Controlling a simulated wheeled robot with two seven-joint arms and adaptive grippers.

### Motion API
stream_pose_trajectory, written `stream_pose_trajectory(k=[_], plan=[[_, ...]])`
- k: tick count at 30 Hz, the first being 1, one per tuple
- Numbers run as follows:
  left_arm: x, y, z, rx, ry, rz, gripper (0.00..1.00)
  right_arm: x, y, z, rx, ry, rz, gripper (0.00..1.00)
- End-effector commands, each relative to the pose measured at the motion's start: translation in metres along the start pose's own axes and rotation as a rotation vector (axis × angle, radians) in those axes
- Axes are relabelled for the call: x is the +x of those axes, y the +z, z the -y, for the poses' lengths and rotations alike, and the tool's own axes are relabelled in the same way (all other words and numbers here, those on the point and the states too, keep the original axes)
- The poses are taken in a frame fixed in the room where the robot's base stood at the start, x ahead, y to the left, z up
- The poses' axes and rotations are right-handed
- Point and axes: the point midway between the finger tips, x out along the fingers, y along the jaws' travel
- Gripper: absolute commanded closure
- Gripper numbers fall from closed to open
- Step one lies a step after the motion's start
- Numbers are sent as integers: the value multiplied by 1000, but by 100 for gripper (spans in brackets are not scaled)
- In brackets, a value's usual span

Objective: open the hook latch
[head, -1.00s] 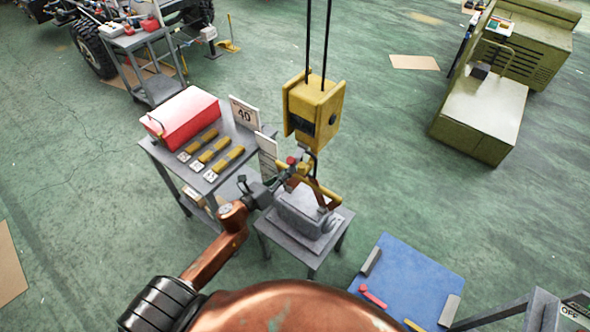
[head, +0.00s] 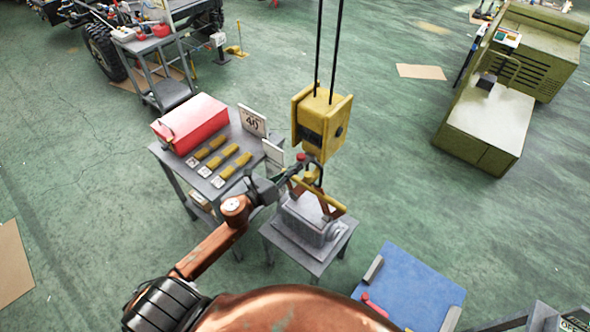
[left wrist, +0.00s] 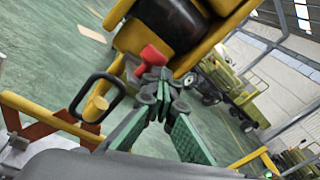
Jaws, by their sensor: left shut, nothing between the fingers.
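A yellow hook block (head: 322,122) hangs on two cables. It also fills the top of the left wrist view (left wrist: 128,38). Below it a dark hook (left wrist: 98,97) loops around a yellow bar (left wrist: 50,118) of a lifting frame, which stands over a grey machine part (head: 308,220). A small red latch piece (left wrist: 150,58) sits at the block's lower side. My left gripper (left wrist: 157,82) is shut and empty, its green-padded fingers meeting at the tips just below the red piece. Whether they touch it I cannot tell. In the head view the left gripper (head: 294,172) is small beside the hook. My right gripper is out of view.
The grey part rests on a small stand (head: 285,240). To its left a table (head: 230,190) holds a red toolbox (head: 190,122), yellow-handled items and a "40" sign (head: 252,120). A blue platform (head: 415,285) lies at lower right. An olive machine (head: 490,125) stands farther right.

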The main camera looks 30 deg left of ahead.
Motion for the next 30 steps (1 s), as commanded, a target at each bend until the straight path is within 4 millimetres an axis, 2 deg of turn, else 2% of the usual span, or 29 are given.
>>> stream_pose_trajectory(k=[1,3,23,30], plan=[[6,23,9,11,-14,30,100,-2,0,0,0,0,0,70],[7,26,10,11,-15,32,100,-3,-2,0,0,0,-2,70],[5,21,4,7,-1,23,100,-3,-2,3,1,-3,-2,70],[2,30,8,8,-3,22,100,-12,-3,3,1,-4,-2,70]])
